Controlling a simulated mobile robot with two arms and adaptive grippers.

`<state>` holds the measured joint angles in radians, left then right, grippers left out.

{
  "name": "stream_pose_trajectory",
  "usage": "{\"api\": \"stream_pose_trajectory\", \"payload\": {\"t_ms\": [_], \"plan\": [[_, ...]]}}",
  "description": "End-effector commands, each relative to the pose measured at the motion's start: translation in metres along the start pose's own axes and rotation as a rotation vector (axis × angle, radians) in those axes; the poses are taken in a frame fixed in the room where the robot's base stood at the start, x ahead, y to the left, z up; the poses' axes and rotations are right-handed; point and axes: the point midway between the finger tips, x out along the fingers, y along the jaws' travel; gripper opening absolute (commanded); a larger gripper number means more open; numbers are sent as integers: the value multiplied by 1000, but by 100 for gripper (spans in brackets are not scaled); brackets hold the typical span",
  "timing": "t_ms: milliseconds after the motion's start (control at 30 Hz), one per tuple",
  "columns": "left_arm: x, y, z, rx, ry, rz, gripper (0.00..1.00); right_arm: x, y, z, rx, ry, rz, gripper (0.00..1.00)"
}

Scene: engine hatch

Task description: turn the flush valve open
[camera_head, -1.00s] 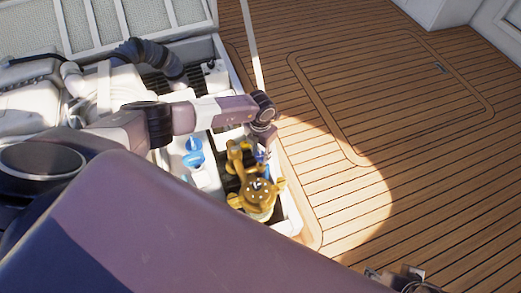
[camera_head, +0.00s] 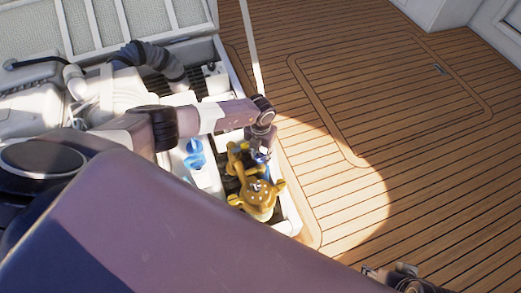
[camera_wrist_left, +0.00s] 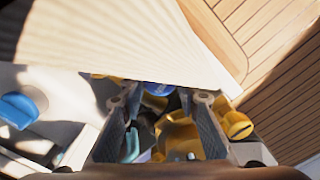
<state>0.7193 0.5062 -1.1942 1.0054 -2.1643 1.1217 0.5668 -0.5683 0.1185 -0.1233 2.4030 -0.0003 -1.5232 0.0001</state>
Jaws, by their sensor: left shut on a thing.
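My left gripper (camera_head: 262,157) reaches down into the open engine hatch, beside a brass fitting (camera_head: 256,199). In the left wrist view its two fingers (camera_wrist_left: 160,98) stand on either side of a small blue handle (camera_wrist_left: 156,88), which appears to be the valve's handle, and are closed on it. The handle is mostly hidden by the fingers and the white hatch edge. The brass body (camera_wrist_left: 182,135) shows behind the fingers, with a yellow knob (camera_wrist_left: 236,125) to the right. My right gripper (camera_head: 398,278) shows only in part at the bottom edge; its jaws are unclear.
Another blue handle (camera_head: 195,155) sits left of the brass fitting and also shows in the left wrist view (camera_wrist_left: 18,110). The white hatch rim (camera_head: 289,215) runs close on the right. A grey ribbed hose (camera_head: 150,58) lies behind. The teak deck (camera_head: 400,140) is clear.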

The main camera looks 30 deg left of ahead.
Motion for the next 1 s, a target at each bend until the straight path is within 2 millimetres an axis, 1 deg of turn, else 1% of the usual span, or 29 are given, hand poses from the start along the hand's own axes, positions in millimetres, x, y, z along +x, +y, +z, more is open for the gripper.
{"api": "stream_pose_trajectory", "payload": {"t_ms": [33,67,200,467,567,633,767,1000], "plan": [[0,1,1,-3,-1,0,5,0,0,0,0,0,0,40],[0,1,1,-3,-1,0,33,0,0,0,0,0,0,40],[0,0,0,-2,-1,0,47,0,0,0,0,0,0,40],[0,0,0,0,0,0,47,0,0,0,0,-1,-1,40],[-4,0,1,0,-1,-1,47,0,0,0,0,-1,-1,40],[-9,0,1,1,-2,-2,47,0,0,0,0,-1,-1,40],[-26,0,2,1,-3,-1,47,0,0,0,0,-1,-1,40],[-71,1,2,1,-4,-1,47,0,0,0,0,-1,0,40]]}}
